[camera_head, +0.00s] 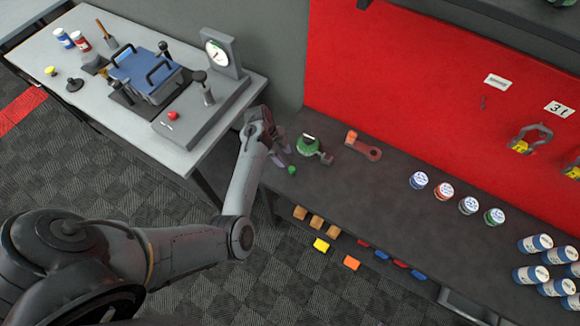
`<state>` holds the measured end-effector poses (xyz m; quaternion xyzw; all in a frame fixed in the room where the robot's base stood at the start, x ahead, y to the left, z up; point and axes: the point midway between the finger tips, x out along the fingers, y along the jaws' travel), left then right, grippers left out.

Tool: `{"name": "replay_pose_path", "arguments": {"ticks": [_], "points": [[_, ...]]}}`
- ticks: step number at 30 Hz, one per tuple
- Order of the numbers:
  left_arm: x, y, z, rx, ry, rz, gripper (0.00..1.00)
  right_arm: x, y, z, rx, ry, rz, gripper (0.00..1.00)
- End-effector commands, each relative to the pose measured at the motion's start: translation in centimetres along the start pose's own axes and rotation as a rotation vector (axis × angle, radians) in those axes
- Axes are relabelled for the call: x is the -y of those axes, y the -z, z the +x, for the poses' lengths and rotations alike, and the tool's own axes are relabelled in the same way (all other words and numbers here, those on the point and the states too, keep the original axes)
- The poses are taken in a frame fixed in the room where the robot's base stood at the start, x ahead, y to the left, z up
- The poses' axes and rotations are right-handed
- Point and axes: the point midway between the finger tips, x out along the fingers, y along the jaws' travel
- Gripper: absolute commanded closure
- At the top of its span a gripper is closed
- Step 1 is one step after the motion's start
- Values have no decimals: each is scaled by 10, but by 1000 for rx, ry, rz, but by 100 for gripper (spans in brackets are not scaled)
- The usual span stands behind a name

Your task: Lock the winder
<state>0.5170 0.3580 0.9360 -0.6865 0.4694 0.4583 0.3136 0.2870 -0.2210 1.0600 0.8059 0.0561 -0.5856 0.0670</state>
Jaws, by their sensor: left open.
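A green device with a light top plate (308,146), which may be the winder, sits on the dark bench near its left end. A small green knob (292,170) is just in front of it, to its left. Whether the two are joined I cannot tell. My left gripper (282,157) is open over the bench's left end, close to the left of the green device and just behind the knob. Its fingers point toward the bench, and I see nothing between them. Whether it touches the knob is too small to tell. My right gripper is not in view.
An orange bracket (364,147) lies right of the green device. Several round tins (443,191) and cans stand farther right. A red panel (430,90) rises behind the bench. A grey table (60,101) with a blue-topped machine (146,72) and dial gauge (217,53) stands left.

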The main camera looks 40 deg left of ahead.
Motion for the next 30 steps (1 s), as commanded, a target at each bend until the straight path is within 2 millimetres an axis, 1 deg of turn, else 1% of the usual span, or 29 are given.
{"name": "replay_pose_path", "arguments": {"ticks": [1, 6, 12, 15, 21, 28, 29, 30], "points": [[0, 1, 9, -2, -3, 0, 48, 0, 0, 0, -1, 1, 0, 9], [-1, 0, 38, -2, -3, -1, 48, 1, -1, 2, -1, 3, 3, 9], [0, 0, 64, -1, -1, 1, 48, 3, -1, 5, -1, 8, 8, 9], [0, 0, 72, -1, -1, 0, 48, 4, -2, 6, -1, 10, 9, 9], [0, 0, 79, 0, 0, 0, 48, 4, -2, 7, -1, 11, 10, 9], [0, 0, 79, 0, 0, 0, 48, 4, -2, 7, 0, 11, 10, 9], [0, 0, 79, 0, 0, 0, 51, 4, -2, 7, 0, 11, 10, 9], [0, 0, 79, 0, 0, 0, 57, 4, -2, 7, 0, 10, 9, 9]]}}
